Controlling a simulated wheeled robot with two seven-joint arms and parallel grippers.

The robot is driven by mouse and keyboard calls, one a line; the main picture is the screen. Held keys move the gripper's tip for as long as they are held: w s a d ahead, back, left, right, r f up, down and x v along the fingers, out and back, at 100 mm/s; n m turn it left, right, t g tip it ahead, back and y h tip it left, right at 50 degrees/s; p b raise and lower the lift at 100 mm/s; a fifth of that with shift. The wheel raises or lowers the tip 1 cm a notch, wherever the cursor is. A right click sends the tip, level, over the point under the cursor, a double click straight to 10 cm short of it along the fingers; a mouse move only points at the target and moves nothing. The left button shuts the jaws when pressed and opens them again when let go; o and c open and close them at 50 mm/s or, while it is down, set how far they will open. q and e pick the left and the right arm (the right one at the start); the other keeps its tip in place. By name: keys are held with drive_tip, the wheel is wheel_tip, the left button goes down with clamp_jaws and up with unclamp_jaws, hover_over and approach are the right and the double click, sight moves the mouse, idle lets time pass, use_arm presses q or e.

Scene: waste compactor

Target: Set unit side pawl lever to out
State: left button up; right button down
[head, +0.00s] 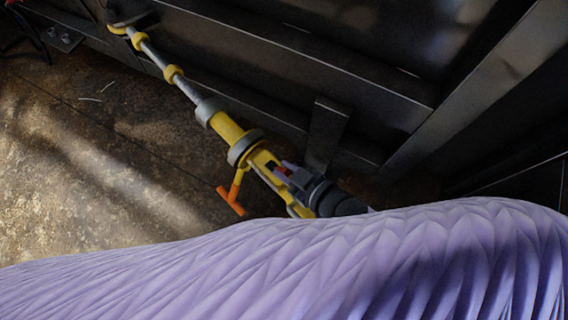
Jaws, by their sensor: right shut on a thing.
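A yellow and grey ratchet turnbuckle (228,130) runs diagonally from the upper left to the middle of the head view. An orange T-shaped handle (231,201) sticks out from its lower part. My right gripper (289,174), dark grey, is at the lower yellow frame of the turnbuckle. It is shut on a small part there, which seems to be the pawl lever. The fingers mostly hide this part, so its position cannot be told. The lower end of the turnbuckle is hidden behind my gripper and purple-sleeved arm. My left gripper is not in view.
The dark metal side of the compactor (300,65) runs along behind the turnbuckle, with an upright plate (326,133) close to the gripper. A metal beam (480,90) slants at the right. The concrete floor (90,170) is open at the left.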

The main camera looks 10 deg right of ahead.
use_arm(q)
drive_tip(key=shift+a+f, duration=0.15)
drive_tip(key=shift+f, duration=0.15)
use_arm(e)
drive_tip(key=shift+s+f, duration=0.15)
drive_tip(key=shift+f, duration=0.05)
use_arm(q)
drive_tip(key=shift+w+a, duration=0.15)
use_arm(e)
drive_tip(key=c, duration=0.6)
unclamp_jaws()
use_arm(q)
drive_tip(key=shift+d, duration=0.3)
use_arm(e)
drive_tip(key=shift+r, duration=0.1)
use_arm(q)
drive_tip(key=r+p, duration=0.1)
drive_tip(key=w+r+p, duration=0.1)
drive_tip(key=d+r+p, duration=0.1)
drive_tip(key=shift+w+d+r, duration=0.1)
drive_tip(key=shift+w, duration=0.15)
use_arm(e)
drive_tip(key=v, duration=1)
drive_tip(key=shift+f, duration=0.25)
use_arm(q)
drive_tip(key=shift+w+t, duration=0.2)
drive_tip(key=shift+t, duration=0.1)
